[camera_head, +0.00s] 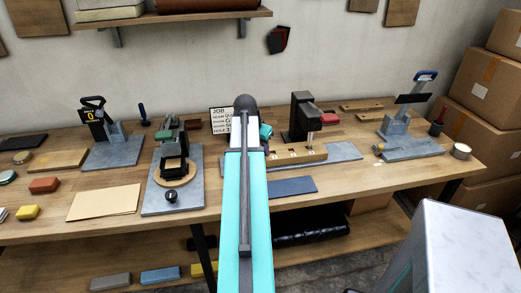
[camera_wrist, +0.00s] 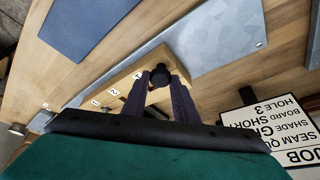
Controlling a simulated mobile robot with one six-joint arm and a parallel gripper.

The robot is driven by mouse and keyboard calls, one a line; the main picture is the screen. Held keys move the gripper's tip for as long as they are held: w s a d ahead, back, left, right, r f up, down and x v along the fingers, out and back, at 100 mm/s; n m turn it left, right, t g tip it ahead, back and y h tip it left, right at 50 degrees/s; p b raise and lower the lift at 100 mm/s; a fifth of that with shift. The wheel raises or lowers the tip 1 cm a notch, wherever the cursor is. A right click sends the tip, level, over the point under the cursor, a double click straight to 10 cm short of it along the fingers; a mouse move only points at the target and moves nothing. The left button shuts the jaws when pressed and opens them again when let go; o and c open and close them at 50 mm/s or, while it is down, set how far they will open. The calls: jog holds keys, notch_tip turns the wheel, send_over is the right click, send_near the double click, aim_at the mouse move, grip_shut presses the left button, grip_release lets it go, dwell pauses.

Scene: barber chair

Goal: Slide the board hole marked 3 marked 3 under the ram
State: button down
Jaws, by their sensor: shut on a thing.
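The pale wooden board (camera_head: 300,154) lies along a grey metal base plate (camera_head: 345,151) in front of the black press (camera_head: 303,113). The press has a red part (camera_head: 329,118) at its front; the ram's tip cannot be made out. My gripper (camera_wrist: 159,84) is shut on a black knob (camera_wrist: 160,72) near one end of the board. In the head view my arm hides the fingers. Which hole lies under the ram cannot be told.
A job card (camera_wrist: 270,125) stands beside the board, reading "BOARD SHORT" and "HOLE 3". A blue-grey sheet (camera_head: 292,186) lies in front of the plate. A clamp fixture (camera_head: 172,170) stands left, another press (camera_head: 398,125) right. Bench is clear right of the sheet.

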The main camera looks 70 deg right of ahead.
jog(key=shift+s+a, duration=0.1)
jog(key=c, duration=1.6)
grip_release()
jog(key=shift+o, duration=0.8)
jog(key=shift+w+r, duration=0.15)
jog(key=shift+w, duration=0.05)
jog(key=s+b+v, duration=0.1)
jog(key=b+v, duration=0.1)
jog(key=v, duration=1.1)
jog(key=shift+w+r, duration=0.25)
jog(key=shift+w, duration=0.25)
